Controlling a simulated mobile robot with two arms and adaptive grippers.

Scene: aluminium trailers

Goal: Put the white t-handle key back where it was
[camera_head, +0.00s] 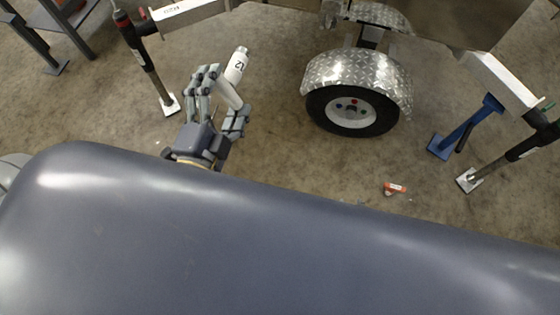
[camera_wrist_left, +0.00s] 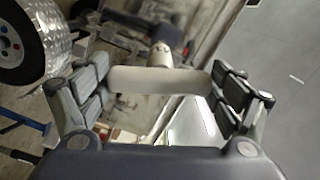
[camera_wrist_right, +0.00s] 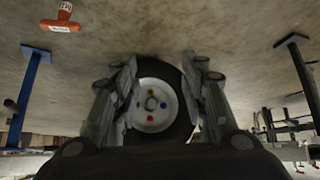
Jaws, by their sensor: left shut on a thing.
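The white t-handle key (camera_head: 236,66), with a dark marking on it, is in my left gripper (camera_head: 221,97) above the floor in the head view. In the left wrist view the white bar of the key (camera_wrist_left: 140,80) lies crosswise between the fingers of my left gripper (camera_wrist_left: 158,82), which are shut on its ends. Its stem points away from the palm. My right gripper (camera_wrist_right: 160,95) shows only in its wrist view; its fingers are apart with nothing between them, and a wheel stands beyond.
A trailer wheel (camera_head: 350,108) sits under a silver tread-plate fender (camera_head: 352,72). Jack legs stand at left (camera_head: 146,62) and right (camera_head: 505,152), with a blue stand (camera_head: 462,130). An orange labelled item (camera_head: 394,188) lies on the floor. Open concrete lies between them.

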